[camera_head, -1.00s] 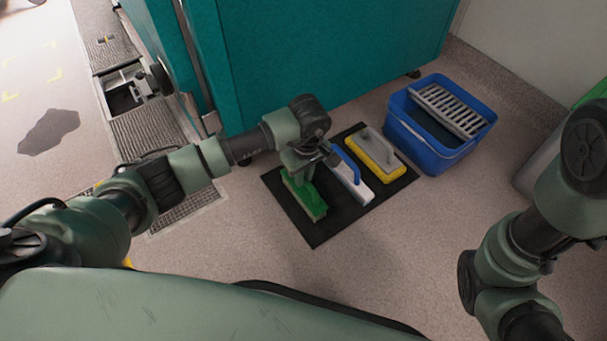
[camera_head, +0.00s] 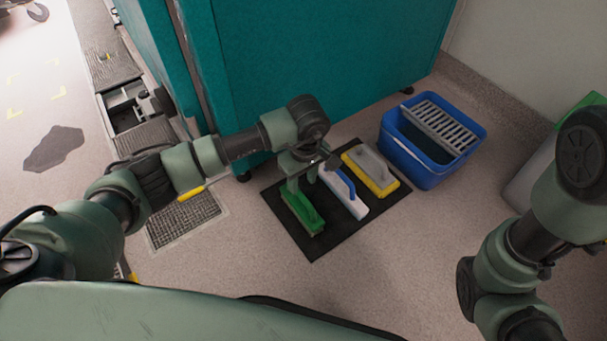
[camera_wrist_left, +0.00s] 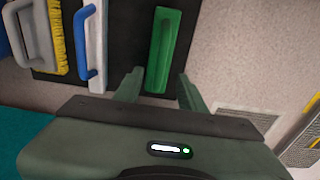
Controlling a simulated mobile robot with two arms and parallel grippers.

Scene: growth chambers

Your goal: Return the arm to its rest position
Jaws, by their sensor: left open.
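My left arm (camera_head: 170,177) reaches in from the left, bent down at the wrist over a black mat (camera_head: 348,220) on the floor. My left gripper (camera_head: 300,184) is open and empty above the mat. A green brush (camera_head: 304,214) lies on the mat under it. In the left wrist view the fingertips (camera_wrist_left: 160,80) are spread, with the green brush (camera_wrist_left: 165,45) lying beyond the gap. My right arm (camera_head: 500,260) is at the right; its gripper is out of the picture.
A white brush with a blue handle (camera_head: 343,192) and a yellow-edged grey scrubber (camera_head: 372,166) share the mat. A blue bucket (camera_head: 412,165) with a grey grille stands right of it. A teal cabinet (camera_head: 310,70) stands close behind my wrist. Floor in front is clear.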

